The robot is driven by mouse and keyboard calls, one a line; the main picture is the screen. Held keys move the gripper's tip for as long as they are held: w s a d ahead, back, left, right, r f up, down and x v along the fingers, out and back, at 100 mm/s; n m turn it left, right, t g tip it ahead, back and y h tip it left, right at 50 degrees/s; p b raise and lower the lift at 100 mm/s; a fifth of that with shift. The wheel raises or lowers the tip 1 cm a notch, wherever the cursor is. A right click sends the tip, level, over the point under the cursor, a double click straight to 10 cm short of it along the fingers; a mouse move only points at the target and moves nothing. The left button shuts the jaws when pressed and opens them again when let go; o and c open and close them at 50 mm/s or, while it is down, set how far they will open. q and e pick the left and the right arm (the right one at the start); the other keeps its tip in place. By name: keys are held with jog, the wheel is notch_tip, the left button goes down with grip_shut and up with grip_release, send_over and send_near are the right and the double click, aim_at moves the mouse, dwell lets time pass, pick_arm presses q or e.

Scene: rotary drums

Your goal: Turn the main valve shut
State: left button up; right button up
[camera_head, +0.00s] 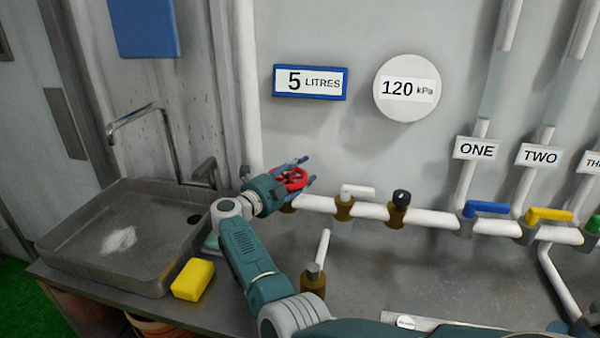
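A red handwheel valve (294,181) sits at the left end of the white horizontal pipe, in front of the wall. I take it to be the main valve, though no label shows on it. My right gripper (307,170) is at this wheel, reaching it from the left. Its blue-grey fingers are apart, one above and one to the right, with red showing between them. I cannot tell whether they press on the rim. The gripper hides part of the wheel. My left gripper is not in view.
A white-lever valve (345,205) and a black-knob valve (399,208) sit right of the wheel. Blue (485,209) and yellow (549,215) levers are farther right. A gauge (406,88) reads 120 kPa; a display (310,83) reads 5 litres. A yellow sponge (193,279) lies by the sink (110,283).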

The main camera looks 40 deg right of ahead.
aim_at(287, 183)
jog(key=shift+r, duration=0.1)
jog(key=shift+a, duration=0.15)
jog(key=v, duration=0.7)
jog(key=shift+a, duration=0.1)
